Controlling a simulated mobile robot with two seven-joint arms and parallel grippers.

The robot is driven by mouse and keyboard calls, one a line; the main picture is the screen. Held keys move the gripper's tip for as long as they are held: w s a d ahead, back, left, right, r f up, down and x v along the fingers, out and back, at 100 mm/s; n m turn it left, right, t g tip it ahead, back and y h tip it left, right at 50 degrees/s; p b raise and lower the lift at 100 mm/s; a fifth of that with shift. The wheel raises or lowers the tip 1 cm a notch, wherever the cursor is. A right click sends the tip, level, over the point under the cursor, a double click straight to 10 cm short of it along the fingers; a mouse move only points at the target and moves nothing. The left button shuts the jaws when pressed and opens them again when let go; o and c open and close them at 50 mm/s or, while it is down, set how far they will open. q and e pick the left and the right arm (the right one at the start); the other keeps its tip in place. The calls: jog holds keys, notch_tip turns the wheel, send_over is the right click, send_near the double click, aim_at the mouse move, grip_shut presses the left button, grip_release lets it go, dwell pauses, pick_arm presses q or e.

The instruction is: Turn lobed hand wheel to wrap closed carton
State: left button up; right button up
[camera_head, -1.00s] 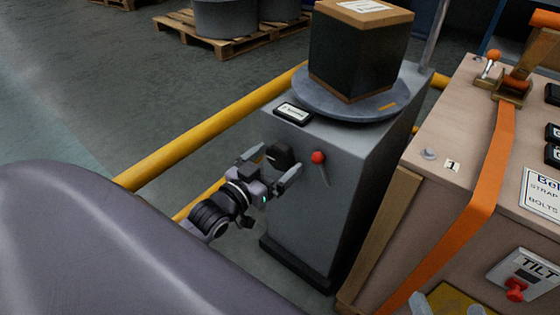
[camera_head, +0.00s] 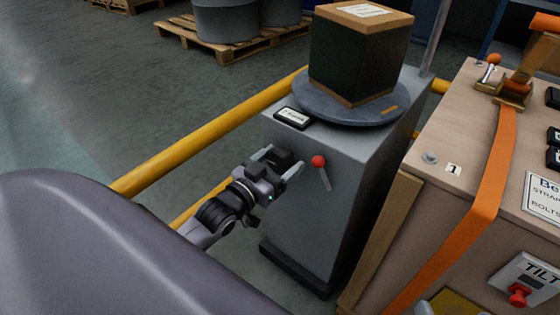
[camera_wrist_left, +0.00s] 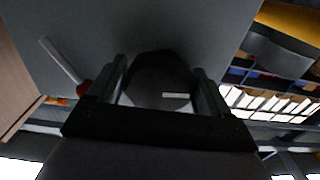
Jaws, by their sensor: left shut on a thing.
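The lobed hand wheel (camera_head: 280,157) is dark and sits on the front face of the grey wrapper cabinet. My left gripper (camera_head: 277,163) is shut on it, with one finger on each side. In the left wrist view the wheel (camera_wrist_left: 160,78) is a black knob with a pale mark, between the two fingers (camera_wrist_left: 160,92). The closed carton (camera_head: 358,55) stands upright on the round grey turntable (camera_head: 335,107) on top of the cabinet. Dark film covers its sides; brown shows at its top and bottom edges. My right gripper is not in view.
A red-knobbed lever (camera_head: 319,163) is on the cabinet face just right of my gripper. A yellow rail (camera_head: 200,143) runs behind my left arm. A beige console (camera_head: 450,120) with an orange strap (camera_head: 490,180) stands close on the right.

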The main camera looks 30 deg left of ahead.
pick_arm(q)
jog(key=shift+r, duration=0.1)
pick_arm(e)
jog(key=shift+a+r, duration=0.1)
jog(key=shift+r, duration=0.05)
pick_arm(q)
jog(key=shift+m+p, duration=0.4)
jog(key=shift+p, duration=0.1)
jog(key=shift+r+m+p, duration=0.1)
jog(key=shift+m+p, duration=1)
jog(key=shift+p, duration=0.05)
jog(key=shift+a+m+p, duration=0.1)
jog(key=shift+m+p, duration=0.7)
jog(key=shift+m, duration=0.1)
jog(key=m+p, duration=0.1)
jog(key=m, duration=0.1)
jog(key=shift+m+p, duration=0.3)
jog(key=shift+m, duration=0.1)
jog(key=shift+m+p, duration=0.45)
jog(key=shift+m, duration=0.75)
jog(key=shift+m+p, duration=0.3)
jog(key=shift+m, duration=1)
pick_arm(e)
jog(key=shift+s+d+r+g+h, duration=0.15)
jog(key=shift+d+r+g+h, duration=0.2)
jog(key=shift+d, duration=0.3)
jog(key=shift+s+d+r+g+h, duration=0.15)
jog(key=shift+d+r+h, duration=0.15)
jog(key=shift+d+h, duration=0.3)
